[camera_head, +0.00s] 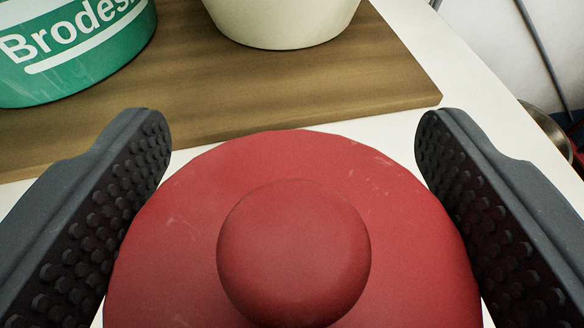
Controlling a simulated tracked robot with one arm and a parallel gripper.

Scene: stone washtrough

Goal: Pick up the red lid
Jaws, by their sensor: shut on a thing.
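The red lid (180,240), round with a ball-shaped knob (294,252) on top, fills the lower middle of the view. My gripper (294,150) has one dark, studded finger on each side of the lid. The fingers are shut on the lid's left and right edges. The lid's near edge is cut off by the bottom of the picture. Whether it touches the white surface below cannot be told.
A brown wooden board (340,90) lies beyond the lid on a white surface (415,30). A green container with white lettering (80,55) and a cream pot (283,22) stand on it. A metal bowl (547,130) shows past the surface's right edge.

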